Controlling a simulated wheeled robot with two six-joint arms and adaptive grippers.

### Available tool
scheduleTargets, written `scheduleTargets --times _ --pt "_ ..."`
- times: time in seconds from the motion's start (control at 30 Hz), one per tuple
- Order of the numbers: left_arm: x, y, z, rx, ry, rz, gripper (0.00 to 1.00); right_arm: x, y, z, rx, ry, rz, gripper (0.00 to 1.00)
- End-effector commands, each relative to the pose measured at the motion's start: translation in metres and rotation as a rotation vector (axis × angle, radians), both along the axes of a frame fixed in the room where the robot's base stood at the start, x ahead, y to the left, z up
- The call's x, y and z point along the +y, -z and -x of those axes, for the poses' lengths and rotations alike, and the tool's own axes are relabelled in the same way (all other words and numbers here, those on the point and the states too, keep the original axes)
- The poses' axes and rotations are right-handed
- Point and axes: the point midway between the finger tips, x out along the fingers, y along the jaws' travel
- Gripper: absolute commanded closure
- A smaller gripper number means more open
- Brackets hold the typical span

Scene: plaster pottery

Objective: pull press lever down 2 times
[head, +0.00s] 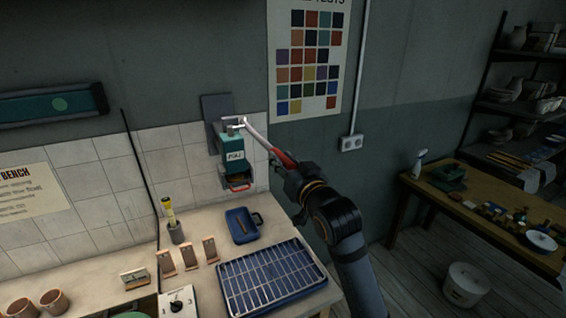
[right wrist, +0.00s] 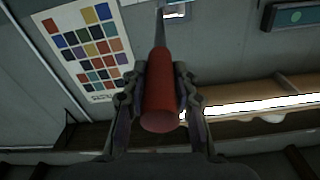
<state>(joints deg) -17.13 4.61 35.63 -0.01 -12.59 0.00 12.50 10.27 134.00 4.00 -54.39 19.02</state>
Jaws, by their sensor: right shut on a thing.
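The press (head: 234,154) is a teal wall-mounted unit above the bench, with a small red-handled part at its bottom. Its lever (head: 256,135) is a pale metal bar that slants down to the right from the top of the press to a red grip. My right gripper (head: 284,160) is shut on the red grip. In the right wrist view the red grip (right wrist: 160,95) lies between both fingers of my right gripper (right wrist: 160,78), with the metal bar running up from it. My left gripper is not in view.
A blue tray with a wire rack (head: 272,278) lies on the bench below. A small blue pan (head: 242,226) and a holder with a yellow-handled tool (head: 175,232) stand behind it. A wooden table (head: 480,215) with several items is at right, beside a white bucket (head: 466,284).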

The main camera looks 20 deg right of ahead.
Motion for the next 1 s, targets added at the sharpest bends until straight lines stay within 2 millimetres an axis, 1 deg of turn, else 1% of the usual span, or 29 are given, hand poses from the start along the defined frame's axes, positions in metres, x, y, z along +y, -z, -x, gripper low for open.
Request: scheduleTargets --times 0.03,0.17,0.4,0.6,0.7,0.8,0.9,1.0 --pt "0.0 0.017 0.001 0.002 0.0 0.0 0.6 0.0 0.018 0.0 -0.006 0.0 -0.001 1.0" --pt "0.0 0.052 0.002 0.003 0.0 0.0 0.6 0.0 0.046 -0.001 -0.059 -0.001 -0.003 1.0" --pt "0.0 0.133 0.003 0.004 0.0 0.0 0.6 0.0 0.105 -0.008 -0.207 0.0 -0.01 1.0" --pt "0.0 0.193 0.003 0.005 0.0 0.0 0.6 0.001 0.149 -0.021 -0.335 0.0 -0.017 1.0" --pt "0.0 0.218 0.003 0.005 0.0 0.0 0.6 0.001 0.166 -0.029 -0.395 0.0 -0.018 1.0" --pt "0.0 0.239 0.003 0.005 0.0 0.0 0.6 0.001 0.181 -0.037 -0.447 0.0 -0.019 1.0" --pt "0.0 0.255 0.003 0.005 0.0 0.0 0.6 0.001 0.192 -0.043 -0.491 0.0 -0.021 1.0" --pt "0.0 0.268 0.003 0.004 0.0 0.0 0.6 0.002 0.199 -0.049 -0.526 0.0 -0.022 1.0"
